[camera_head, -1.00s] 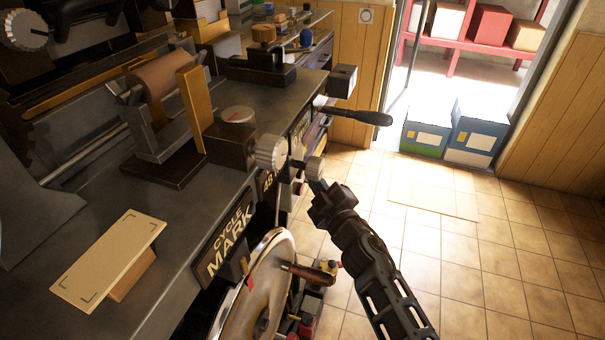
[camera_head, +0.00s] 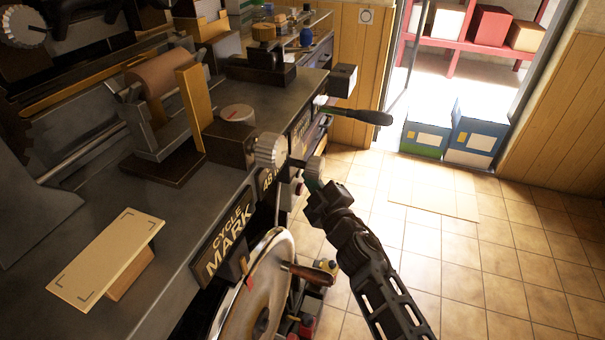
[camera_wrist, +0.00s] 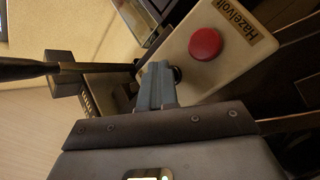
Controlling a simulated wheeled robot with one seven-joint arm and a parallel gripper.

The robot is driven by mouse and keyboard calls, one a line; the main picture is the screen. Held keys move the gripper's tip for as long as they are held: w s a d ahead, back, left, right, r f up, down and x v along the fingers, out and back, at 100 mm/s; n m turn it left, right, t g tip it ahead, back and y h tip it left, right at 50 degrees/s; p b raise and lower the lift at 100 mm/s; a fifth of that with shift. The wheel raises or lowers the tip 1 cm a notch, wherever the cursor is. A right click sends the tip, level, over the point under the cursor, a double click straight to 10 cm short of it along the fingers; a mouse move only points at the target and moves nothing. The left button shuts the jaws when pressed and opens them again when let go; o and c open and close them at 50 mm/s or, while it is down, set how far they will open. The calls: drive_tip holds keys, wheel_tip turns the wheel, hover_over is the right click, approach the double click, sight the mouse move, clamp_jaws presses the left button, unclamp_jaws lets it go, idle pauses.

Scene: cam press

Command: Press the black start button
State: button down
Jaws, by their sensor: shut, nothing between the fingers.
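In the wrist view, a cream control box carries a large red button (camera_wrist: 205,44) and a "Hazelvolt" label. A small dark round part, which looks like the black start button (camera_wrist: 176,73), shows just right of my fingertips and is partly hidden by them. My gripper (camera_wrist: 157,69) is shut and empty, its grey fingers together at the box's near edge. I cannot tell whether the fingertips touch the button.
A black-handled lever (camera_head: 362,116) juts out above my gripper. A large handwheel (camera_head: 262,295) with a wooden handle stands below left, under the "CYCLE MARK" plate (camera_head: 229,240). The tiled floor to the right is clear up to boxes (camera_head: 472,133) at the doorway.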

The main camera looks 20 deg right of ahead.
drive_tip(key=shift+s+d, duration=0.1)
idle(0.3)
drive_tip(key=shift+s+d+p, duration=0.45)
drive_tip(key=shift+d+p, duration=0.1)
drive_tip(key=shift+d, duration=0.1)
drive_tip(key=shift+d, duration=0.1)
drive_tip(key=shift+s+d+p, duration=0.75)
drive_tip(key=shift+d, duration=0.25)
drive_tip(key=shift+s+d+p, duration=0.7)
drive_tip(key=shift+d, duration=0.25)
drive_tip(key=shift+s, duration=0.1)
